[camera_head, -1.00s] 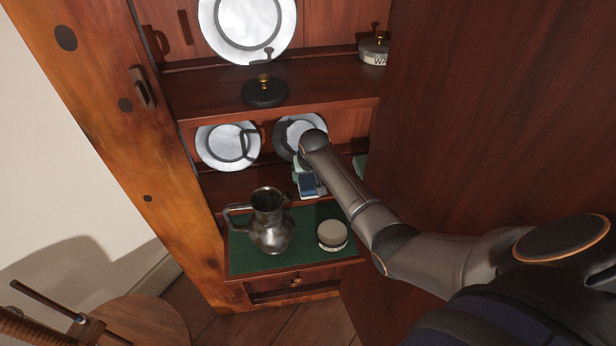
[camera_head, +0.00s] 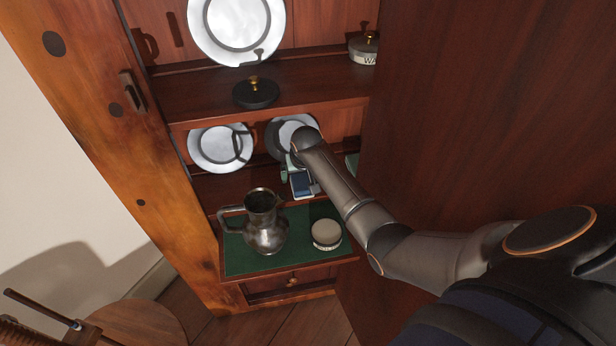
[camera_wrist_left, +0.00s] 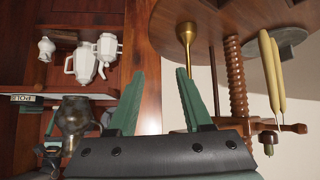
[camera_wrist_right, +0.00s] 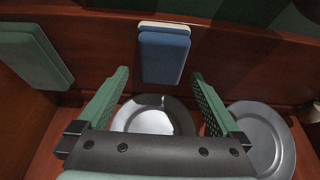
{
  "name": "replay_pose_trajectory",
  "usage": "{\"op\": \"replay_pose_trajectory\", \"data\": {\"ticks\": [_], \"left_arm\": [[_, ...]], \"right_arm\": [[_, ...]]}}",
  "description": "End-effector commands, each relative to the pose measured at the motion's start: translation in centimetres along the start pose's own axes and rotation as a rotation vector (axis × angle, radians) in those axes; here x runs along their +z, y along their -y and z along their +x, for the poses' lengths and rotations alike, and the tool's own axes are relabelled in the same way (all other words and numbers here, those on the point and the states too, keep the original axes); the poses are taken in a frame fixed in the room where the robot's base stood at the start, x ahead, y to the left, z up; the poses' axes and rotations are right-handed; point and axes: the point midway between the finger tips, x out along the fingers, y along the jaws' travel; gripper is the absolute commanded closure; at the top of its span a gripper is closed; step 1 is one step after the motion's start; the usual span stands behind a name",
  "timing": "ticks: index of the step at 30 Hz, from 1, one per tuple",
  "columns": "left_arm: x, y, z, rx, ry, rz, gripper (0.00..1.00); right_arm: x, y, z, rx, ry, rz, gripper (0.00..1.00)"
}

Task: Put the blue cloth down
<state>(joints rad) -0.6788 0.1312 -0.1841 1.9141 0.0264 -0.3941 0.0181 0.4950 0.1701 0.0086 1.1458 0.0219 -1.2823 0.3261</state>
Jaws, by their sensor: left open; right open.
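The blue cloth (camera_wrist_right: 164,56) is a folded block with a cream edge. In the right wrist view it lies on the wood just ahead of and between my right gripper's (camera_wrist_right: 159,76) green fingers, which are open with gaps on both sides. In the head view the cloth (camera_head: 302,184) shows at the front of the middle shelf, below my right wrist, with my gripper partly hidden behind the wrist. My left gripper (camera_wrist_left: 158,86) is open and empty in the left wrist view, facing a round wooden table.
Plates (camera_head: 221,148) lean at the shelf back. A green folded item (camera_wrist_right: 36,55) lies left of the cloth. A wooden door (camera_head: 480,110) closes off the right.

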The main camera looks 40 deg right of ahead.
Motion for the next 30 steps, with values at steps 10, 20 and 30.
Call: {"op": "replay_pose_trajectory", "data": {"ticks": [10,20,30], "left_arm": [[-1.2,-0.1,-1.0,0.0,-0.001,0.0,0.5],[-1.6,-0.1,-1.4,0.0,-0.001,0.0,0.5],[-1.7,-0.1,-1.5,0.0,-0.001,0.0,0.5]], "right_arm": [[2.3,0.0,-4.7,0.0,0.003,0.0,0.0],[7.9,0.1,-6.9,0.0,0.002,0.0,0.0],[11.0,0.1,-8.2,0.0,0.0,0.001,0.0]]}}
